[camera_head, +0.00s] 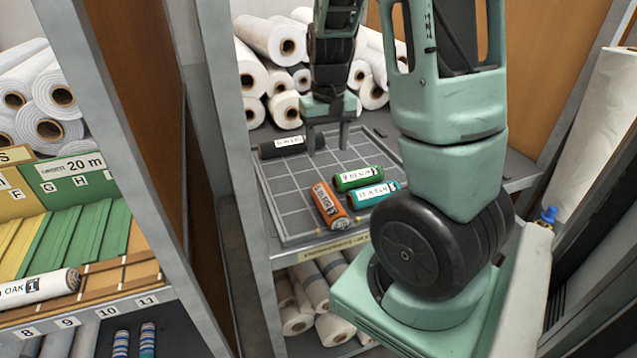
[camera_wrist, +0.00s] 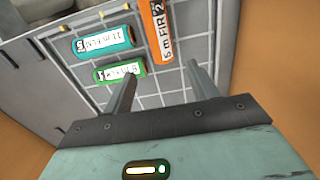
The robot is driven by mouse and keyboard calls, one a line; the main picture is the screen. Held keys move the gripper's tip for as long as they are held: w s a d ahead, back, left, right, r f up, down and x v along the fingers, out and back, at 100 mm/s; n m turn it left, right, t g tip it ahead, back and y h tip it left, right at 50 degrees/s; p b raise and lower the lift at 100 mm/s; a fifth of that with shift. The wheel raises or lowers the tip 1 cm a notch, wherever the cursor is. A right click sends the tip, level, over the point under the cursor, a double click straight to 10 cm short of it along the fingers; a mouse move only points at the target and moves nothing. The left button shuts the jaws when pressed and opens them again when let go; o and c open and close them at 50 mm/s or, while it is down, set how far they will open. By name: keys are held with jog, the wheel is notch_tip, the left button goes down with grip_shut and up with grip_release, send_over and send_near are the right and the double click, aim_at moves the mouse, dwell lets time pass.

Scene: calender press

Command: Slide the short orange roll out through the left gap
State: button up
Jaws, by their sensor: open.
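The short orange roll (camera_head: 329,204) lies on the grey gridded tray (camera_head: 284,210) near its front edge, with a white label facing up. It also shows in the wrist view (camera_wrist: 157,31) at the top, cut off by the frame edge. My gripper (camera_head: 326,143) is over the back part of the tray, pointing down, its two fingers apart and nothing between them. In the wrist view the fingers (camera_wrist: 160,84) spread below the orange roll, apart from it. The left gap cannot be clearly made out.
A green roll (camera_head: 358,178) and a teal roll (camera_head: 372,194) lie right of the orange roll. A black roll (camera_head: 290,143) lies at the tray's back left, close to my gripper. A grey upright post (camera_head: 232,150) stands left of the tray. White rolls (camera_head: 268,40) are stacked behind.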

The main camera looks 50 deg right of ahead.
aim_at(330, 200)
notch_tip(330, 200, down, 16)
jog(key=shift+f, duration=0.1)
dwell(0.4)
jog(key=shift+c, duration=0.4)
jog(key=c, duration=0.8)
jog(key=shift+s+a, duration=0.35)
jog(key=shift+s, duration=0.2)
jog(key=shift+s+a, duration=0.3)
jog(key=shift+s, duration=0.25)
jog(key=o, duration=1.2)
jog(key=shift+r, duration=0.25)
notch_tip(330, 200, up, 17)
jog(key=shift+r+p, duration=0.1)
jog(key=shift+p, duration=0.35)
